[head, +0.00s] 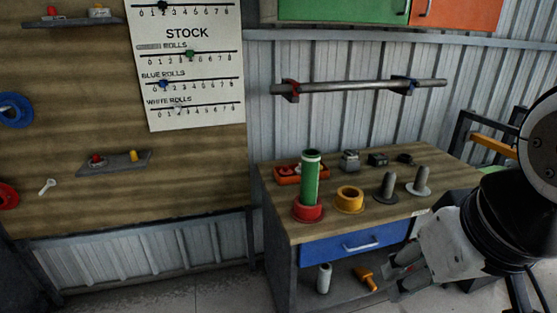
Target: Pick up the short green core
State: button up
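A green core (311,178), a hollow tube, stands upright at the front left of the workbench (284,222). Its lower end is in or on a red flanged ring (308,213); I cannot tell how deep it sits. My gripper (392,277) is at the lower right, in front of the bench and below its top, to the right of the core and well apart from it. Its fingers look spread, with nothing between them.
A yellow ring (349,199) and two grey posts on round bases (388,187) (420,181) stand right of the core. A red-orange tray (288,175) is behind it. A white roll (324,277) and an orange piece (365,278) are below the blue drawer (345,244).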

aim_at(311, 161)
jog(key=i+z, duration=0.1)
jog(key=i+j+u, duration=0.1)
jog(key=i+u, duration=0.3)
jog(key=i, duration=1.1)
